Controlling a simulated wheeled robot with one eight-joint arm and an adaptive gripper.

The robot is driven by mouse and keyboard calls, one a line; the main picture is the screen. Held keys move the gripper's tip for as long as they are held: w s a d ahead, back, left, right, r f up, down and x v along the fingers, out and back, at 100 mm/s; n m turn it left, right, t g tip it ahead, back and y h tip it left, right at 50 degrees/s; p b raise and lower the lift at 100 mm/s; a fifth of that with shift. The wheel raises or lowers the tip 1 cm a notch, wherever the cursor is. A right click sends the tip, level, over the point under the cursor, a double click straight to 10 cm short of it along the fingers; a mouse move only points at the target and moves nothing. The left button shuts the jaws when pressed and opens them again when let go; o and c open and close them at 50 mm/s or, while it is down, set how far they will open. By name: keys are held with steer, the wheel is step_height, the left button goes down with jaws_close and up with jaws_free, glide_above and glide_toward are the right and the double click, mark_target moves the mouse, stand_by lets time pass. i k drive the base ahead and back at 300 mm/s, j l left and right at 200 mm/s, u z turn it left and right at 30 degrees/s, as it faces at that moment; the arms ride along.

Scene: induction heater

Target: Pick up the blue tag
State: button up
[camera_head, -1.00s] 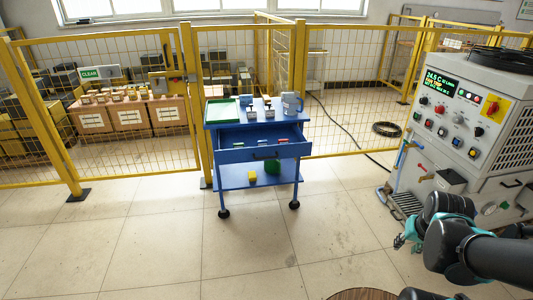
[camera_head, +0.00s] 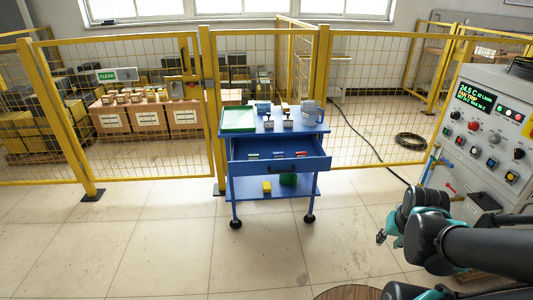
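A blue cart (camera_head: 234,188) stands in front of the fence with its drawer (camera_head: 262,167) pulled open. Several small tags lie in the drawer: a greenish one (camera_head: 253,156) at left, a bluish one (camera_head: 279,155) in the middle and a red one (camera_head: 301,154) at right. They are too small for me to be sure which is the blue tag. My gripper (camera_head: 381,237) is at the lower right, well apart from the cart and low in view. It is small and partly hidden by my arm, so its opening is unclear.
A green tray (camera_head: 238,119) and a grey mug (camera_head: 309,113) sit on the cart's top. A yellow block (camera_head: 267,187) is on its lower shelf. A control cabinet (camera_head: 484,129) stands at right. The round wooden top (camera_head: 345,293) shows at the bottom edge. Tiled floor before the cart is clear.

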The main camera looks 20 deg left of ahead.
mark_target(275, 155)
steer(key=i+j+u, duration=0.1)
steer(key=i+u, duration=0.25)
steer(key=i+l+u, duration=0.1)
steer(key=i+u, duration=0.3)
steer(key=i, duration=0.15)
